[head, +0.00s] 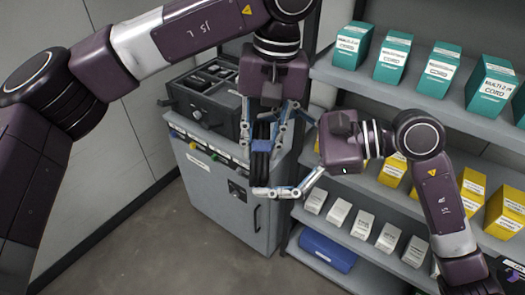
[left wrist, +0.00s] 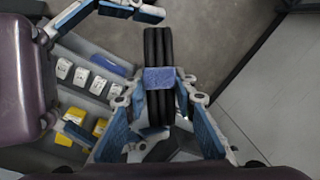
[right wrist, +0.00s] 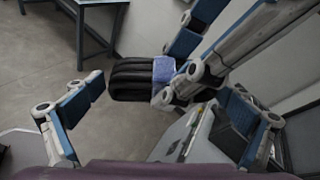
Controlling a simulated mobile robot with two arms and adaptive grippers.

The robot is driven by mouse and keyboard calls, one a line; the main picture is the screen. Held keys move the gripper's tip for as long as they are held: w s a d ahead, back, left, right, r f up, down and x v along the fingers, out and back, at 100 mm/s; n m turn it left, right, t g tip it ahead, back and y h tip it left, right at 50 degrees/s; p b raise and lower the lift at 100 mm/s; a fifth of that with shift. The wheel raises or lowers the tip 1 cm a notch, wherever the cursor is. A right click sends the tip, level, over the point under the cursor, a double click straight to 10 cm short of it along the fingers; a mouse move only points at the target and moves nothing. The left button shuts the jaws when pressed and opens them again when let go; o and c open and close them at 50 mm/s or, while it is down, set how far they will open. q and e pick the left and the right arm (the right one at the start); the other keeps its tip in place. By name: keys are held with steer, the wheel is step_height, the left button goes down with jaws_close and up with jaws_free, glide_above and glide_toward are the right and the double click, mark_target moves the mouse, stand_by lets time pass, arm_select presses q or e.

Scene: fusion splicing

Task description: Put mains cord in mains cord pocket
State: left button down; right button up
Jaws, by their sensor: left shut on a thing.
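The mains cord is a black coiled bundle (head: 261,160) with a blue band (left wrist: 159,78) around it. My left gripper (head: 262,128) points down and is shut on the bundle, holding it in the air in front of the grey cabinet. In the left wrist view the coil (left wrist: 158,45) sticks out beyond the fingertips. My right gripper (head: 284,158) is open, with its fingers spread around the free lower part of the coil; the right wrist view shows the coil (right wrist: 132,80) between them, with no clear contact. I cannot make out which opening is the mains cord pocket.
A black case (head: 212,125) with compartments stands on the grey cabinet (head: 225,195), behind the left gripper. Shelves (head: 400,97) on the right hold teal cord boxes (head: 392,57), yellow boxes (head: 507,212) and white boxes (head: 339,212). A blue container (head: 327,250) sits low. The floor in front is clear.

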steer(key=c, duration=0.7)
arm_select(q)
steer(key=c, duration=1.5)
jaws_free()
arm_select(e)
steer(key=c, duration=0.3)
